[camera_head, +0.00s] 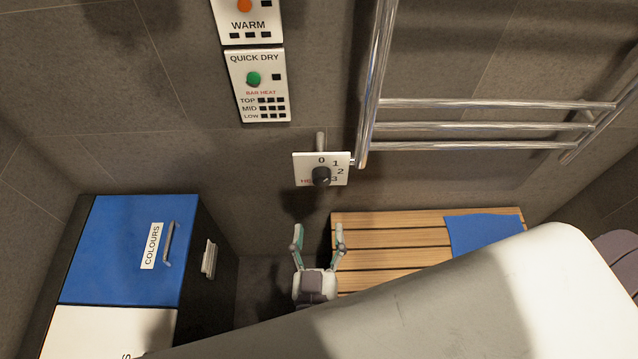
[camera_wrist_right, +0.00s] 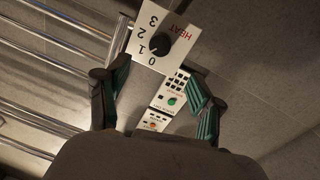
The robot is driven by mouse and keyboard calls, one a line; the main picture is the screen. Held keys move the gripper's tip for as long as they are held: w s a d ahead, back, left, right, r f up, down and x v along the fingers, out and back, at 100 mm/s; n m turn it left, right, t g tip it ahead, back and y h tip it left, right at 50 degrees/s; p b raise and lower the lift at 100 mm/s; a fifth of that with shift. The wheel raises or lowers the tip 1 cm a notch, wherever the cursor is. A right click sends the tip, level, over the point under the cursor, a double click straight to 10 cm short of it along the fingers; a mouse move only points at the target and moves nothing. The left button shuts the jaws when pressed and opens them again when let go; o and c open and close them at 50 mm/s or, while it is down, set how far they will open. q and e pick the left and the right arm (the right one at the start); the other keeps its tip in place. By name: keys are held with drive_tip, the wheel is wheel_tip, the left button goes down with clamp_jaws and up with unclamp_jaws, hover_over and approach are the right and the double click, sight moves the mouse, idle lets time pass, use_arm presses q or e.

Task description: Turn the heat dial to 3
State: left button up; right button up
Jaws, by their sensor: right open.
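In the right wrist view the dial (camera_wrist_right: 177,47) is beyond the fingertips, beside the word HEAT. My left gripper is not in view.
A chrome towel rail (camera_head: 480,127) is right of the dial. Panels marked WARM (camera_head: 247,24) and QUICK DRY (camera_head: 256,92) are above it. A slatted wooden bench (camera_head: 385,240) with a blue cloth (camera_head: 484,234) and a blue-lidded COLOURS bin (camera_head: 118,240) stand below.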

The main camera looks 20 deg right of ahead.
sight(321, 182)
drive_tip(key=x, duration=1.1)
drive_tip(key=shift+p, duration=0.3)
drive_tip(key=c, duration=1.2)
drive_tip(key=shift+o, duration=0.2)
